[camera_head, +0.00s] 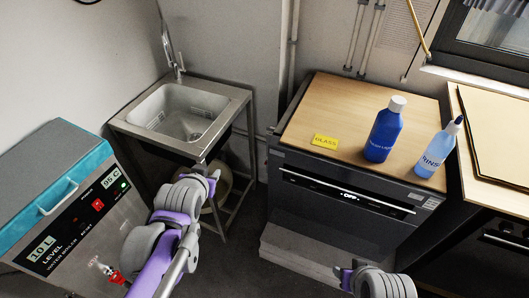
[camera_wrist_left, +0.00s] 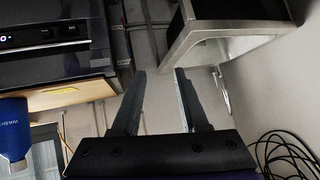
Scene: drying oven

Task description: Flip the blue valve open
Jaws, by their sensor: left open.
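No blue valve can be made out in either view. The water boiler (camera_head: 75,220) at the left of the head view has a small tap with a red handle (camera_head: 117,277) low on its front, close to my left arm. My left gripper (camera_head: 206,163) is out past the boiler, in front of the sink's near edge. In the left wrist view the left gripper (camera_wrist_left: 160,72) is open, with nothing between its two dark fingers. Of my right arm only a grey and purple part shows at the bottom of the head view; its fingers are not seen.
A steel sink (camera_head: 240,99) stands at the back left. A dark oven (camera_head: 340,207) reading OFF sits under a wooden top with a blue bottle (camera_head: 384,135), a light-blue rinse bottle (camera_head: 437,150) and a yellow GLASS label (camera_head: 325,142). Black cables (camera_wrist_left: 285,155) show in the wrist view.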

